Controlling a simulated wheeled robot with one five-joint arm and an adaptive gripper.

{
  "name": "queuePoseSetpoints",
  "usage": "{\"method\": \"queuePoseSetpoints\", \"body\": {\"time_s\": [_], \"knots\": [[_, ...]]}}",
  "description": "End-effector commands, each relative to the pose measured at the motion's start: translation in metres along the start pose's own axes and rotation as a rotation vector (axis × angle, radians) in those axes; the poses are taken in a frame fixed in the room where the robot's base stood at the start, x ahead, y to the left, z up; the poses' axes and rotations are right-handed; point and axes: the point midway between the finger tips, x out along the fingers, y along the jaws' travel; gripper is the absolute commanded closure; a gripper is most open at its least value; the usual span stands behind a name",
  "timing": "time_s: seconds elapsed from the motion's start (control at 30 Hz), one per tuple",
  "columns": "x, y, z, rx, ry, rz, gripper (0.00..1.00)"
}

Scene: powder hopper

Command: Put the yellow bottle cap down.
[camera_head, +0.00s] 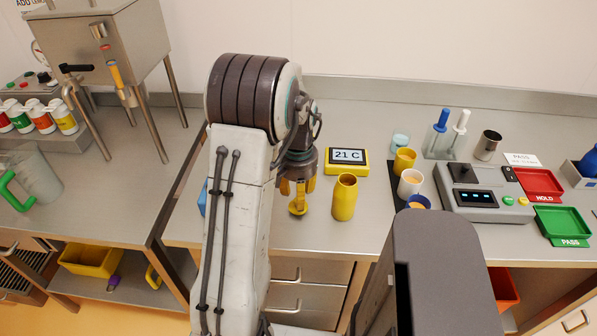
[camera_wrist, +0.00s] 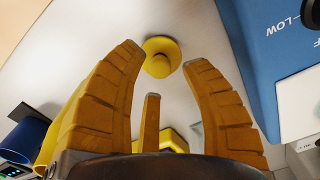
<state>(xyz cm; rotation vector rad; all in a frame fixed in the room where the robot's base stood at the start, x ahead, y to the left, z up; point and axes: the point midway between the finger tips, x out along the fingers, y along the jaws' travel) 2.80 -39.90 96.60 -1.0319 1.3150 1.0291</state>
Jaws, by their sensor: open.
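The yellow bottle cap (camera_wrist: 160,57) shows in the wrist view on the pale steel counter, just beyond my fingertips and roughly between them. It has a round flange with a knob. My gripper (camera_wrist: 165,72) is open, with a visible gap between its orange-yellow fingers and the cap in the picture. In the head view my gripper (camera_head: 298,205) points down low over the counter, and I cannot tell the cap apart from the yellow fingers there. A yellow bottle (camera_head: 344,199) stands upright and uncapped just right of my gripper.
A yellow-framed display reading 21 C (camera_head: 346,161) stands behind the bottle. Several cups, including a white one (camera_head: 410,183), stand to the right, beside a grey scale (camera_head: 484,192). A blue device (camera_wrist: 284,60) lies close on the right in the wrist view. My arm hides some counter.

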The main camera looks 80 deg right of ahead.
Motion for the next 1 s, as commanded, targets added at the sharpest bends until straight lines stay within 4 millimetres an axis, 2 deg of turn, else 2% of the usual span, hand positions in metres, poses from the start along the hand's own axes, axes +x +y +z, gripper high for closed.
{"method": "queuePoseSetpoints", "body": {"time_s": [0.13, 0.6, 0.8, 1.0], "knots": [[-0.029, 0.000, -0.002, 0.000, 0.007, -0.001, 0.58], [-0.086, 0.001, -0.001, 0.000, 0.004, -0.001, 0.58], [-0.098, 0.001, -0.001, 0.000, 0.002, 0.000, 0.58], [-0.102, -0.001, 0.001, -0.006, 0.002, 0.000, 0.58]]}}
